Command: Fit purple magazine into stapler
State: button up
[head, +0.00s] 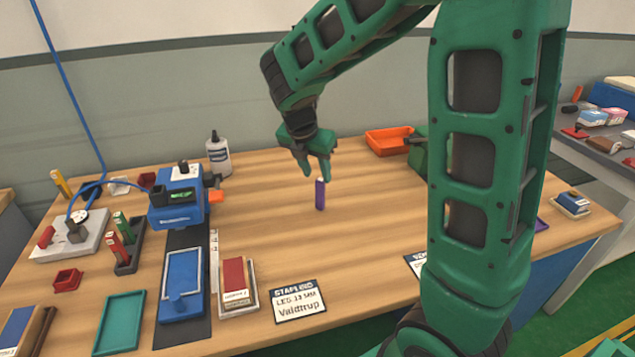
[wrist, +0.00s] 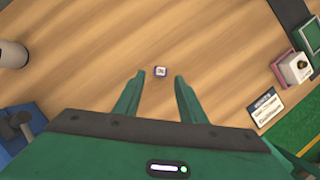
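The purple magazine (head: 320,194) stands upright by itself on the bare middle of the table. In the wrist view its small pale end (wrist: 161,72) shows from above, centred between my fingertips and apart from both. My gripper (head: 314,172) is open and empty, pointing down just above the magazine; its two fingers show spread in the wrist view (wrist: 160,78). A blue machine (head: 178,208) with an air hose, which looks like the stapler, stands at the left on a dark mat. Its magazine slot cannot be made out.
A white glue bottle (head: 218,157) stands behind the blue machine. A dark rack with red and green magazines (head: 125,243) is left of it. An orange bin (head: 388,141) is behind right. Table around the magazine is clear.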

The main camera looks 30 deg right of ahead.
jog(key=shift+v, duration=2.25)
jog(key=s+d+m+g+y, duration=0.1)
jog(key=s+d+m, duration=0.4)
jog(key=s+m, duration=0.6)
jog(key=s+d+m+g+y, duration=0.1)
jog(key=s+d+m, duration=0.4)
jog(key=s+m, duration=0.7)
jog(key=shift+s+f+m+y, duration=0.15)
jog(key=shift+s+m+y, duration=0.15)
jog(key=shift+m+y, duration=0.15)
jog(key=s+m, duration=0.2)
jog(key=s+f+m, duration=0.1)
jog(key=s+m, duration=0.1)
jog(key=m, duration=0.1)
jog(key=s+m+y, duration=0.1)
jog(key=s+m, duration=0.1)
jog(key=shift+s+a+f+g, duration=0.15)
jog(key=shift+s+a+g, duration=0.15)
jog(key=shift+s+a, duration=0.05)
jog(key=shift+c, duration=0.7)
